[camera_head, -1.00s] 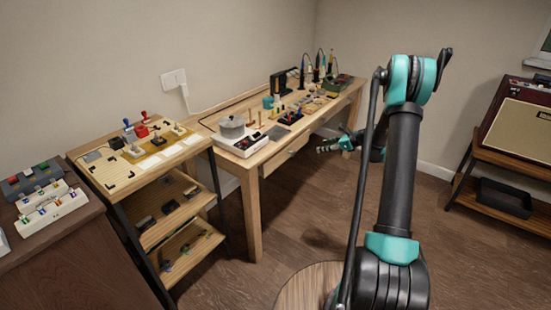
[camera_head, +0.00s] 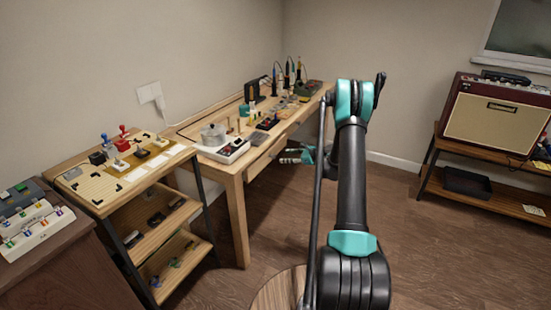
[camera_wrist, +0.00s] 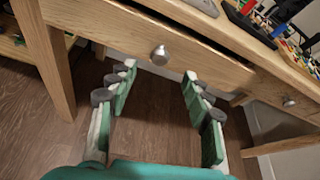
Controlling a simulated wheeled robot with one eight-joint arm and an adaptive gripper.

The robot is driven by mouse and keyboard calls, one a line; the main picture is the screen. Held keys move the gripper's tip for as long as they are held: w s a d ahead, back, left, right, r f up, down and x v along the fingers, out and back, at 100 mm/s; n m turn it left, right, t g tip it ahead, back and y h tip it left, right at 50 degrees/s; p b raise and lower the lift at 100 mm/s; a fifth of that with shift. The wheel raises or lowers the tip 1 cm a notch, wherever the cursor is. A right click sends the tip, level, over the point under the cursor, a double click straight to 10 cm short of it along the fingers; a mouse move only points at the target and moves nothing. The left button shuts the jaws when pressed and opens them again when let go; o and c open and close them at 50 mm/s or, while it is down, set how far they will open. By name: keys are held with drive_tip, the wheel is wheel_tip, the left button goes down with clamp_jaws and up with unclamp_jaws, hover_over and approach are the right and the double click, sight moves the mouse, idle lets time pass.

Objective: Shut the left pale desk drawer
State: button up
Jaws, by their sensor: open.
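The left pale desk drawer (camera_wrist: 120,28) shows across the top of the wrist view, with a round metal knob (camera_wrist: 160,55) on its front. In the head view its front (camera_head: 262,160) lies under the desk top, partly out of clear sight. A dark gap runs along its upper edge in the wrist view; how far it stands out is hard to tell. My gripper (camera_wrist: 158,82) is open and empty, its fingers pointing at the drawer front, one each side of the knob in the picture. It appears apart from the knob. In the head view my gripper (camera_head: 296,156) is beside the desk front.
A second knob (camera_wrist: 288,101) shows on the desk front to the right. A desk leg (camera_wrist: 45,55) stands at the left. Tools crowd the desk top (camera_head: 195,135). A shelf unit (camera_head: 150,215) stands left, an amplifier (camera_head: 497,115) right.

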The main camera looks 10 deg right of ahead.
sight(275, 157)
drive_tip(key=x, duration=0.7)
drive_tip(key=shift+w+a+f, duration=0.2)
drive_tip(key=shift+w, duration=0.05)
clamp_jaws()
